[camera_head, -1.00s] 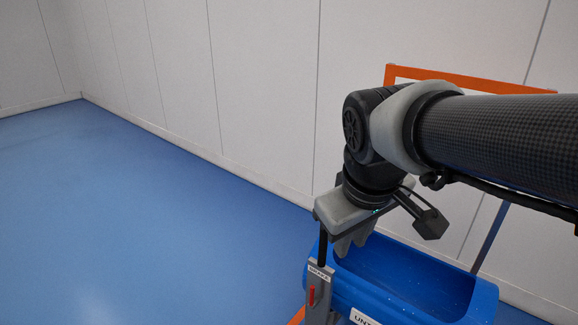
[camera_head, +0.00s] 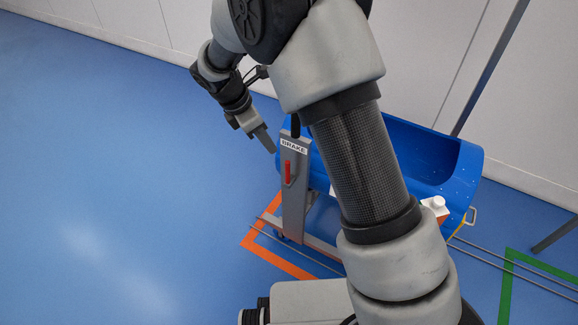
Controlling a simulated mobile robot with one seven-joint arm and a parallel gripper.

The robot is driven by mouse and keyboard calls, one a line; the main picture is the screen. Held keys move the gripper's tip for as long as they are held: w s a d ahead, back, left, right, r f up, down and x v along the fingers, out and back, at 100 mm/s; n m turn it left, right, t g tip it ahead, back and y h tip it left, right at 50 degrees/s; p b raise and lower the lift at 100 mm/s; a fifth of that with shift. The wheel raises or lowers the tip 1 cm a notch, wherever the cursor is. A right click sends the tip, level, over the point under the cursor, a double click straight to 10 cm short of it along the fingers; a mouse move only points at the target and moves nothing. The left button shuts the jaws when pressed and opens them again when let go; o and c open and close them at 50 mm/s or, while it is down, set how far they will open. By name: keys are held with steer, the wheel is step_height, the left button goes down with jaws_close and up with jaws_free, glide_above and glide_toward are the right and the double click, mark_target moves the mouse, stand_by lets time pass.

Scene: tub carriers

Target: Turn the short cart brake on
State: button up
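The cart carries a blue tub (camera_head: 472,163). A grey post (camera_head: 295,205) with a label reading BRAKE (camera_head: 293,146) stands at its near left end. A small red lever (camera_head: 287,172) sits upright on the post's face. A black upright piece (camera_head: 295,125) shows at the post's top. My gripper (camera_head: 271,147) is just left of the post's top, its fingers pointing down and right. I see it side-on and cannot tell whether the fingers are apart or touch the post. My arm hides the middle of the tub.
An orange floor marking (camera_head: 268,252) lies around the cart's near left corner. A green floor marking (camera_head: 507,290) is at the right, with thin floor rails (camera_head: 510,265) between. The white wall (camera_head: 420,50) stands behind the tub. Blue floor is clear on the left.

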steer(key=b, duration=0.3)
glide_above(288, 182)
steer(key=f, duration=1.4)
steer(key=shift+w+f, duration=0.25)
steer(key=shift+w, duration=0.15)
jaws_close()
